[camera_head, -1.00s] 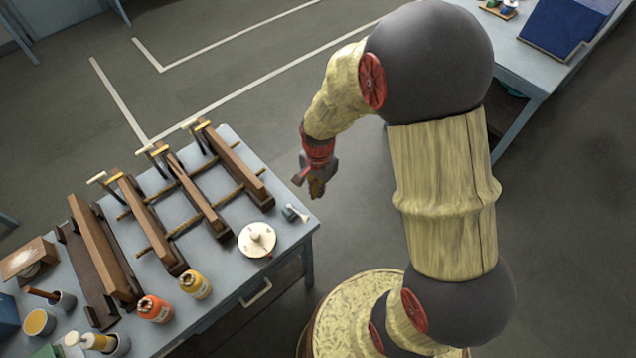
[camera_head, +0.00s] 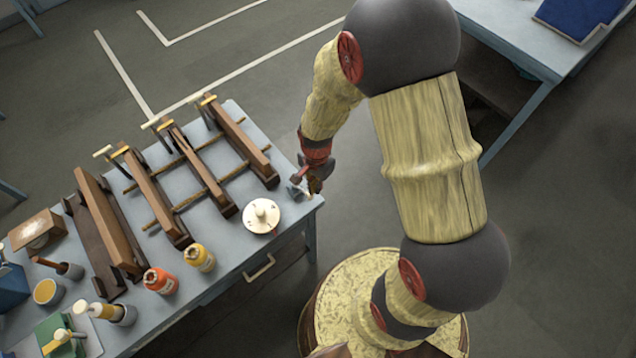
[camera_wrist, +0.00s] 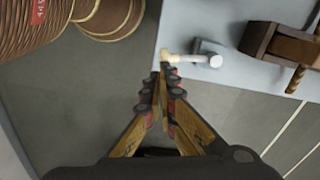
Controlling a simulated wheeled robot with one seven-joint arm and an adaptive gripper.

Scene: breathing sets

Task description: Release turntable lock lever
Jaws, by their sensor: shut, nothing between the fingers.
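The turntable (camera_head: 262,215) is a round cream disc with a small central knob, near the right end of the workbench. The lock lever (camera_head: 296,192) is a small grey piece to its right, close to the bench corner and partly hidden by my gripper. In the wrist view the lever (camera_wrist: 207,50) shows a grey block, a pale arm and a cream tip at the bench edge. My gripper (camera_head: 314,187) is at that corner. In the wrist view its fingertips (camera_wrist: 161,73) are together and empty, just short of the cream tip. Contact cannot be told.
Wooden clamp bars (camera_head: 190,165) lie across the bench left of the turntable. Another table (camera_head: 520,50) is at upper right. Open floor (camera_head: 340,215) lies right of the workbench.

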